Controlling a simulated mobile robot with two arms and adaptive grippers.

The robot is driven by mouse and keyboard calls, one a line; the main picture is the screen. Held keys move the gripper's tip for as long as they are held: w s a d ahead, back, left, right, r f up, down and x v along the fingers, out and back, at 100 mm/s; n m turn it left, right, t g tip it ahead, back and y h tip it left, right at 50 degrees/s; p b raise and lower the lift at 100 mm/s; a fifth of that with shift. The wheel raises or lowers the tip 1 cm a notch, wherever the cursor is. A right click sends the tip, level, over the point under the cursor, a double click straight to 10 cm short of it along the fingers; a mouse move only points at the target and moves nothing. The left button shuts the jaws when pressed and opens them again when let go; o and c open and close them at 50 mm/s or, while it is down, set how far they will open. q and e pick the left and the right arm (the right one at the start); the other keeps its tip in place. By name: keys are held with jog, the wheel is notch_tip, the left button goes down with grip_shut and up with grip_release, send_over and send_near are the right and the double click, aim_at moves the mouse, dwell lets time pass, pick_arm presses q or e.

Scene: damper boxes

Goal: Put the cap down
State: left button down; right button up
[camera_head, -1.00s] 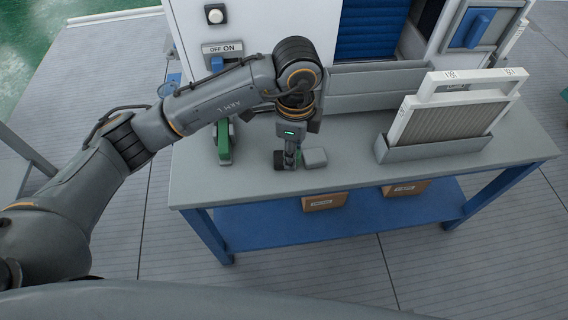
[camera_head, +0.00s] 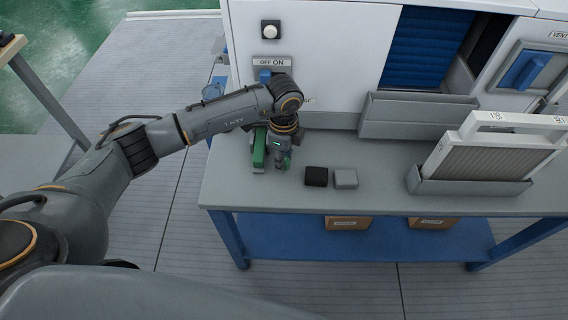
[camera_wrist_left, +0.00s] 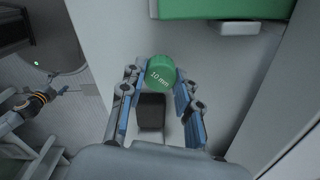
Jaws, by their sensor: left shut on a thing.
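My left gripper (camera_head: 281,166) is shut on a round green cap marked "10 mm" (camera_wrist_left: 160,73), which sits between the fingertips in the left wrist view. In the head view a bit of green (camera_head: 286,162) shows at the fingertips, over the back left of the grey bench (camera_head: 240,190). A dark block (camera_head: 316,176) and a light grey block (camera_head: 346,178) lie on the bench to the right of the gripper. The dark block also shows between the fingers in the left wrist view (camera_wrist_left: 151,112). I cannot tell whether the cap touches the bench. My right gripper is not in view.
A green object (camera_head: 259,150) stands on the bench just left of the gripper. A framed filter (camera_head: 480,158) stands in a grey holder (camera_head: 470,190) on the right. The white cabinet (camera_head: 330,50) rises behind. The bench between blocks and holder is clear.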

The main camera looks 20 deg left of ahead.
pick_arm(q)
notch_tip(320, 180, down, 3)
jog(key=shift+r, duration=0.2)
jog(key=shift+f, duration=0.2)
jog(key=shift+f, duration=0.2)
jog(key=c, duration=1)
grip_release()
jog(key=shift+r, duration=0.1)
jog(key=shift+o, duration=0.2)
jog(key=shift+r, duration=0.3)
notch_tip(320, 180, up, 12)
jog(key=shift+f, duration=0.15)
